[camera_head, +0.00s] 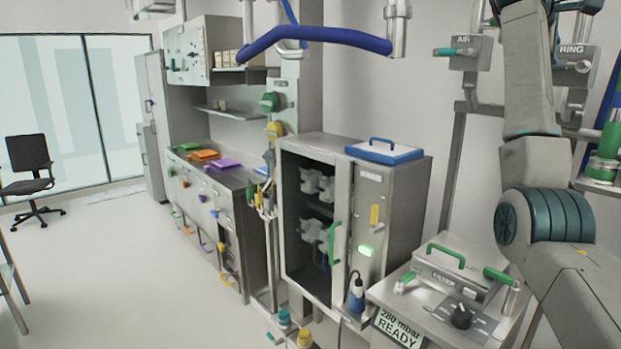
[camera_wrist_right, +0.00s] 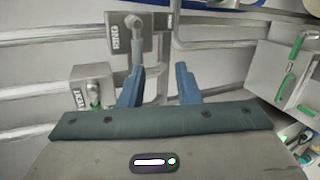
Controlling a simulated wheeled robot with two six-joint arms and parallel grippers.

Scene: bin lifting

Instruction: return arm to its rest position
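My right arm (camera_head: 530,90) rises along the right side of the head view, bent at a teal-banded joint. Its gripper is not clearly visible there. In the right wrist view my right gripper (camera_wrist_right: 158,72) shows two blue fingers spread apart with nothing held between them. My left arm and gripper are not in view.
The RING box (camera_head: 575,58) and AIR box (camera_head: 463,52) hang on wall rails near my right arm. A filter unit (camera_head: 455,268) with green handles stands below on a bench. An open steel cabinet (camera_head: 350,225) stands left of it.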

